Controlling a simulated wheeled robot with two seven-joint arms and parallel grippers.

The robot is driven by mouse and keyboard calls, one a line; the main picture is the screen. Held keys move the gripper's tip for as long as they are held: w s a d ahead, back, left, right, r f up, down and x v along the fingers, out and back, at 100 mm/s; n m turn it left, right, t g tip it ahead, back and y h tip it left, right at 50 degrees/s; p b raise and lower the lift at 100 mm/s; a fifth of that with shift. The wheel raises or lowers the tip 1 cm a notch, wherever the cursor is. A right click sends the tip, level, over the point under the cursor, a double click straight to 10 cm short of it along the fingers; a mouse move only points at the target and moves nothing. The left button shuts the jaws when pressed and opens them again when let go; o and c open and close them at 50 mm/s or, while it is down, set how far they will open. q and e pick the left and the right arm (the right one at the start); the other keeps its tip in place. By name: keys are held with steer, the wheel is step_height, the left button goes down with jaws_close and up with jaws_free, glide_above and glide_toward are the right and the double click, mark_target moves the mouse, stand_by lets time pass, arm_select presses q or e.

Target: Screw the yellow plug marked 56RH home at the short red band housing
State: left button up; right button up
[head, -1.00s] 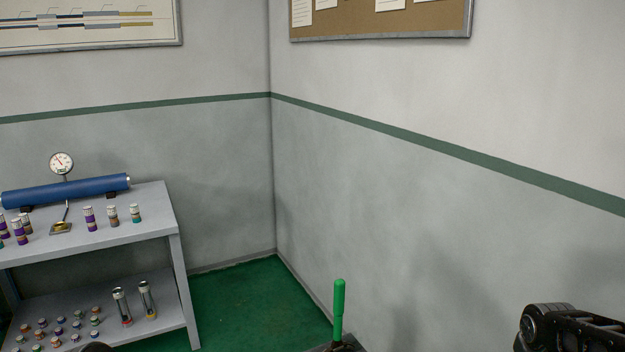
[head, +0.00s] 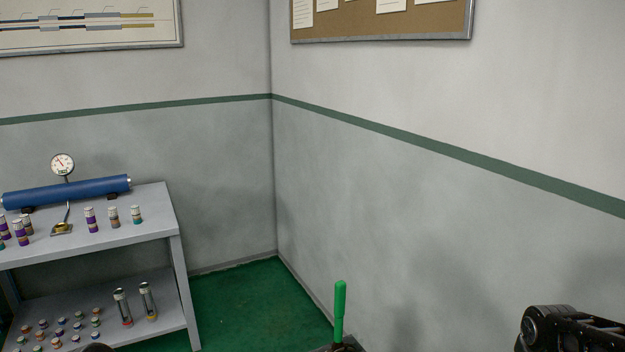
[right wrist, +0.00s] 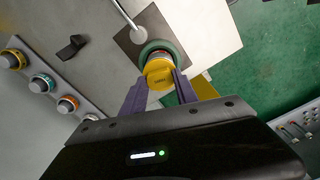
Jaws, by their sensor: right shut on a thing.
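The yellow plug (right wrist: 159,72) is in the right wrist view, between the two purple fingers of my right gripper (right wrist: 161,82). The gripper is shut on it. Small dark marking shows on the plug, too small to read. An orange and pale band shows just beyond the plug, and a dark green ring (right wrist: 148,50) surrounds its far end. I cannot tell how deep the plug sits or whether a red band is there. In the head view only part of my right arm shows at the lower right. My left gripper is not in view.
The right wrist view shows several ringed round fittings (right wrist: 41,84) in a row on a grey strip, and a dark bracket (right wrist: 72,47). In the head view a grey shelf (head: 150,225) holds a blue pipe (head: 75,190), a gauge and several small banded cylinders. A green handle (head: 340,310) stands near the wall.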

jaws_close()
steer(key=m, duration=0.3)
steer(key=shift+m, duration=0.4)
steer(key=m, duration=0.3)
steer(key=shift+f+b, duration=0.1)
steer(key=shift+b, duration=0.2)
steer(key=m, duration=0.5)
steer(key=shift+m, duration=1.3)
